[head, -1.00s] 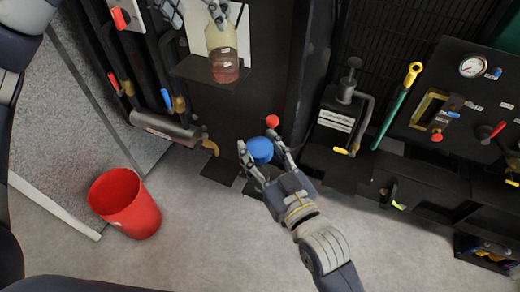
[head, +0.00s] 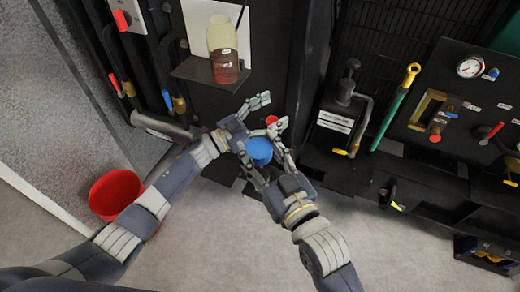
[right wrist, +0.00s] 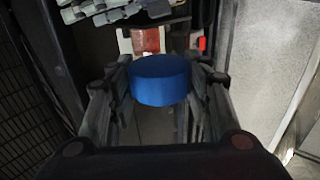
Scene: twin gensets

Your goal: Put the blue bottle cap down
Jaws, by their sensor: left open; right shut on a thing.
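The blue bottle cap (head: 260,152) is held between the fingers of my right gripper (head: 264,160), in front of the dark cabinet. In the right wrist view the cap (right wrist: 161,80) sits between the two fingers of the right gripper (right wrist: 160,95). My left gripper (head: 262,115) is open and empty, just above the cap in the head view. Its grey fingers also show at the top of the right wrist view (right wrist: 120,12). A bottle with reddish liquid (head: 223,65) stands uncapped on a small dark shelf (head: 190,70).
A red bucket (head: 112,190) stands on the floor at left, partly hidden by my left arm. A red knob (head: 271,120) is close behind the grippers. Pipes with valves (head: 160,125) are at left. A panel with a gauge (head: 472,67) and a green-yellow lever (head: 397,107) are at right.

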